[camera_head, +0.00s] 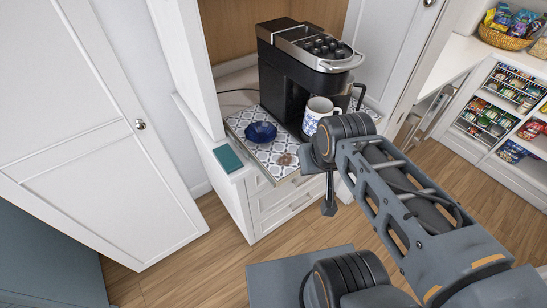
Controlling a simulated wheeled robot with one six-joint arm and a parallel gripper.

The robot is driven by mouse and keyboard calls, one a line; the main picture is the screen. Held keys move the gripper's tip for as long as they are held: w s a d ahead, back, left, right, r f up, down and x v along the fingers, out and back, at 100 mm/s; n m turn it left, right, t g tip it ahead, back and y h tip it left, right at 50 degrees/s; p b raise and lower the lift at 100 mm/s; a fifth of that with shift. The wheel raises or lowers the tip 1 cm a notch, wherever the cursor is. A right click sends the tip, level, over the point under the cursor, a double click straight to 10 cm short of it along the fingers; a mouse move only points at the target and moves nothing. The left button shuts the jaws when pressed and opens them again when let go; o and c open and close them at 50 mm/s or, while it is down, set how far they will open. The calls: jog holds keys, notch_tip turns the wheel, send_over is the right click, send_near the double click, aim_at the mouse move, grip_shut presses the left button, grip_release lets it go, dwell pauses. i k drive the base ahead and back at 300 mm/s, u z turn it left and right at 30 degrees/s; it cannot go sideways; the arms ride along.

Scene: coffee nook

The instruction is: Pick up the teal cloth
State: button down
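The teal cloth (228,158) is a small flat rectangle. It lies on the narrow white ledge at the left of the coffee nook, close to the ledge's front corner. My gripper (328,207) shows as a dark tip pointing down below the arm's wrist joint, in front of the white drawers. It is well to the right of the cloth and lower in the picture, not touching it. The fingers are small and seen nearly edge-on, so I cannot tell whether they are open or shut. Nothing held shows at the tip.
The black coffee machine (305,75) stands behind. A white door (100,130) is at left. Wood floor (195,262) is clear in front.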

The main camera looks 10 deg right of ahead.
aim_at(229, 160)
jog(key=u, duration=0.15)
jog(key=k, duration=0.4)
jog(key=u, duration=1.15)
jog(key=i, duration=0.9)
jog(key=z, duration=0.7)
